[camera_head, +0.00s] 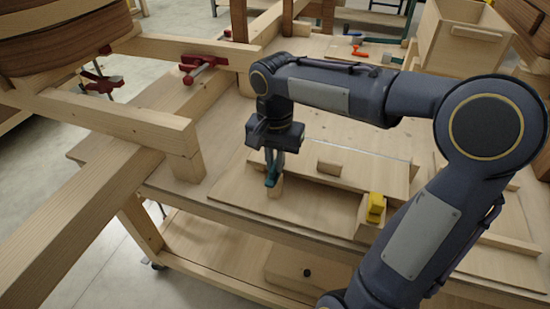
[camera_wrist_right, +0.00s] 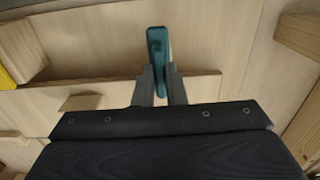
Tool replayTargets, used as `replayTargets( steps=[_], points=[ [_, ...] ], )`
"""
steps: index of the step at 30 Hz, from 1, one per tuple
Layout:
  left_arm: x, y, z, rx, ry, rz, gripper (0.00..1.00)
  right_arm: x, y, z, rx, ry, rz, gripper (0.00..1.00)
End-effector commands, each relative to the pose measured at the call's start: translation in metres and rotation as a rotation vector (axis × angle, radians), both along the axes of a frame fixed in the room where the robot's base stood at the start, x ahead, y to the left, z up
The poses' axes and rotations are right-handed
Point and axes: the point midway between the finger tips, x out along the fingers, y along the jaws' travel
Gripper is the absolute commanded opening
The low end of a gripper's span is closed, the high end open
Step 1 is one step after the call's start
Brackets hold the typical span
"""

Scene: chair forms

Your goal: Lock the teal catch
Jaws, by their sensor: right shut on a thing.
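The teal catch (camera_wrist_right: 158,60) stands between the fingers of my right gripper (camera_wrist_right: 160,88) in the wrist view, its upper part showing beyond the fingertips. In the head view the catch (camera_head: 272,172) sits on a small wooden block (camera_head: 275,187) at the front left of a wooden board. My right gripper (camera_head: 272,160) comes down on it from above and is shut on it. The fingers hide part of the catch. My left gripper is not in view.
A yellow catch (camera_head: 376,207) sits on another block to the right. A wooden block (camera_head: 330,162) stands on the board. Red clamps (camera_head: 200,66) and thick wooden beams (camera_head: 100,115) lie to the left. A wooden crate (camera_head: 462,40) stands at the back right.

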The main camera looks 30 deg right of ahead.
Motion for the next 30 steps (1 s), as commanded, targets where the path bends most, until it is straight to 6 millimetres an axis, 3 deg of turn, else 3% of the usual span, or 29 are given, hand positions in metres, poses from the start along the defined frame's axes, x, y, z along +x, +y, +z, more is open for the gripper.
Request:
replayTargets(
  steps=[11,12,16,25,30],
  points=[
    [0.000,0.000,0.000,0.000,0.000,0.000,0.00,0.000,0.000,0.000,0.000,0.000,0.008,0.00],
    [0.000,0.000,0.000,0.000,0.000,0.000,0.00,0.000,0.000,0.000,0.000,0.000,0.008,0.15],
    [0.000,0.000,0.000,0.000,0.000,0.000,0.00,0.000,0.000,0.000,0.000,0.000,0.007,0.32],
    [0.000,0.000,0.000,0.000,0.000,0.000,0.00,0.000,0.000,0.001,0.000,0.000,0.006,0.33],
    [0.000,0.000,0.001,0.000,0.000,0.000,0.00,0.001,0.001,0.021,0.000,-0.004,0.006,0.33]
  ],
)
